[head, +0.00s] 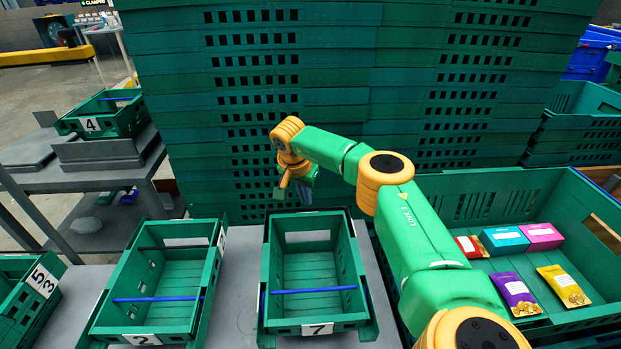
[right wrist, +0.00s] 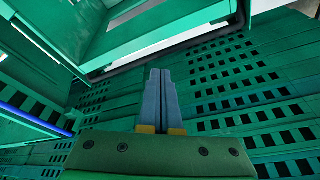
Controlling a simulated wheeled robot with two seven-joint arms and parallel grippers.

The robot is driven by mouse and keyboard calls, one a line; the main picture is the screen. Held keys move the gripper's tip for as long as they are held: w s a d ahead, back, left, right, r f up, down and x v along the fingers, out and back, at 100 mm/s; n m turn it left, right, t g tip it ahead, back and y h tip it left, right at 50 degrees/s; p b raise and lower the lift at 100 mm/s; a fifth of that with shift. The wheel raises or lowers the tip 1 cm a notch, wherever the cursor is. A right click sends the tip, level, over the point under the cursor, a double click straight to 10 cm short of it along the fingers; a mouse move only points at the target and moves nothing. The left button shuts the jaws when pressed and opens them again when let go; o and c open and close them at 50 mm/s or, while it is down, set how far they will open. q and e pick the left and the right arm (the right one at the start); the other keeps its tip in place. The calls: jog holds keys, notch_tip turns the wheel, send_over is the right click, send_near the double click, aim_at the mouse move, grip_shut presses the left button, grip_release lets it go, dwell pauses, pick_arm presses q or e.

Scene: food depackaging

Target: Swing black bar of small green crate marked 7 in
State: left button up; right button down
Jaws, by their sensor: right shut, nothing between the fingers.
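The small green crate marked 7 (head: 318,329) stands on the grey table at the bottom middle of the head view. A blue bar (head: 313,290) crosses it. A dark bar seems to lie along its far rim, but I cannot make it out clearly. The crate looks empty. My right gripper (head: 304,200) is just beyond the crate's far edge, fingers pointing down. In the right wrist view its blue-grey fingers (right wrist: 161,72) are shut together with nothing between them. Green crate walls and a blue bar (right wrist: 35,118) show at the upper left there. My left gripper is not in view.
Crate 2 (head: 142,339) stands left of crate 7, crate 5 (head: 42,281) farther left. A large green crate (head: 480,200) with several food packs is at right, partly behind my right arm. A tall stack of green crates (head: 400,90) rises behind, limiting room there.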

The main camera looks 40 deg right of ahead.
jog(key=shift+s+a+p, duration=0.4)
jog(key=shift+s+p, duration=0.05)
dwell(0.4)
jog(key=shift+s+a+r+p, duration=0.35)
jog(key=shift+s+r+p, duration=0.15)
jog(key=shift+p, duration=0.5)
jog(key=shift+s+a+r+p, duration=0.35)
jog(key=shift+s+r+p, duration=0.05)
jog(key=shift+p, duration=0.4)
